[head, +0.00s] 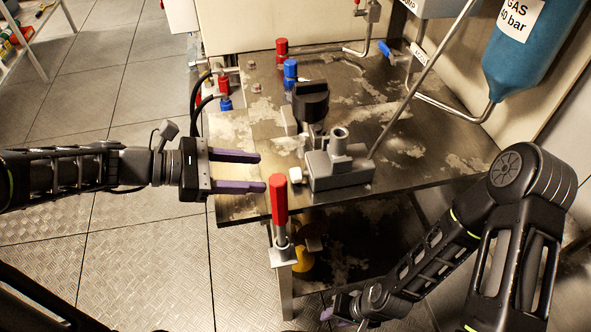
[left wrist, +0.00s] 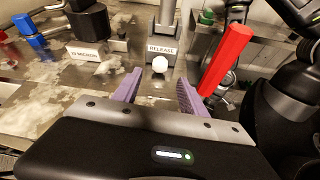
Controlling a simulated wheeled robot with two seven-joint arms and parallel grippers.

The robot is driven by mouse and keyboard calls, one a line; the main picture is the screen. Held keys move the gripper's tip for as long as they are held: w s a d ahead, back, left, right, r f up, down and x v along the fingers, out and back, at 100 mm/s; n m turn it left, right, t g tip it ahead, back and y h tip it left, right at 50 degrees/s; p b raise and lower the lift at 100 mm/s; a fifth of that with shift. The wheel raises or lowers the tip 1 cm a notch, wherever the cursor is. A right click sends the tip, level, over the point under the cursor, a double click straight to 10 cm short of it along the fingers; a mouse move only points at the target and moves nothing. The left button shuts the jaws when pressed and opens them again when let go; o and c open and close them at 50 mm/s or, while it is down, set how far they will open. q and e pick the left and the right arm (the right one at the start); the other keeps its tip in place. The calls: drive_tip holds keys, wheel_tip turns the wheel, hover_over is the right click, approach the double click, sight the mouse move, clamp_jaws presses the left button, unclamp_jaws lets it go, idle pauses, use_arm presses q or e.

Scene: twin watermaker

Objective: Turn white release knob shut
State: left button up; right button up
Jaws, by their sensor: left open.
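The white release knob (head: 295,178) is small and sits on the left side of a grey metal block (head: 340,170) on the bench. In the left wrist view the round white knob (left wrist: 160,64) is under a label reading RELEASE (left wrist: 161,49). My left gripper (head: 263,172) is open, its purple fingers pointing right at the knob with a gap before it. In the left wrist view the knob appears between and beyond the fingertips (left wrist: 160,79). My right gripper (head: 345,312) is low at the bottom edge, partly hidden; its jaw state is unclear.
A red-handled lever (head: 279,195) stands upright at the bench's front edge, close to my left gripper's lower finger. A black-topped housing (head: 311,101) stands behind the block. Red and blue valves (head: 290,70) are at the back left. A blue gas cylinder (head: 525,50) hangs at upper right.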

sight(291, 175)
use_arm(q)
drive_tip(key=shift+b+x, duration=0.65)
drive_tip(key=shift+x, duration=3.3)
drive_tip(key=shift+c, duration=0.2)
clamp_jaws()
